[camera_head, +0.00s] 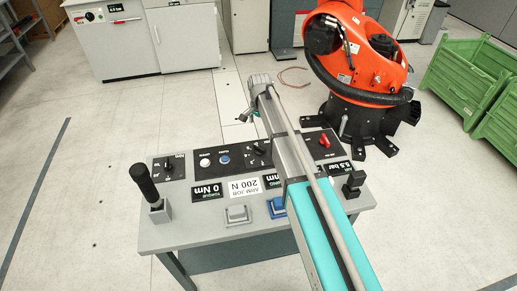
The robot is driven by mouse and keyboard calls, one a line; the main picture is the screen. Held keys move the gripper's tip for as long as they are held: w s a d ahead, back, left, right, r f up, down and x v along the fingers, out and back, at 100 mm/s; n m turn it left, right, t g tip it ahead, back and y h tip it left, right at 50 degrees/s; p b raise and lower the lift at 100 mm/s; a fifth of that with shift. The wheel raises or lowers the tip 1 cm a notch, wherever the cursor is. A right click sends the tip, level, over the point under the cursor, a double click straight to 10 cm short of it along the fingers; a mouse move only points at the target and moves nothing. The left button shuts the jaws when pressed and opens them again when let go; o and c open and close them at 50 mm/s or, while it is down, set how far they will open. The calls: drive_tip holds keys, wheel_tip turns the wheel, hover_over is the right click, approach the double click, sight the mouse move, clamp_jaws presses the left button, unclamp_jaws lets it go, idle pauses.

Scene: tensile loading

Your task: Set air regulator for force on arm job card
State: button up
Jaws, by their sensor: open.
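The white job card (243,187) on the bench panel reads "ARM JOB 200 N". A small red knob (324,141) sits on the black panel at the right, partly beside my arm. A dark display (339,168) in front of it shows a value in bar; its digits are too small to read surely. Several black rotary knobs sit on the other panels. My gripper (250,108) appears small at the far end of my teal and grey arm, over the back of the bench, apart from the knobs. It is open and empty. My arm hides part of the panel's middle.
The grey bench (190,236) carries a tall black-handled lever (145,185) at left, a black lever (353,181) at right and a torque display (207,192) reading "0 Nm". An orange robot (362,55) stands behind, with green crates (470,70) at right. Floor at left is clear.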

sight(260, 147)
drive_tip(key=shift+f+b, duration=6.25)
drive_tip(key=shift+f, duration=0.25)
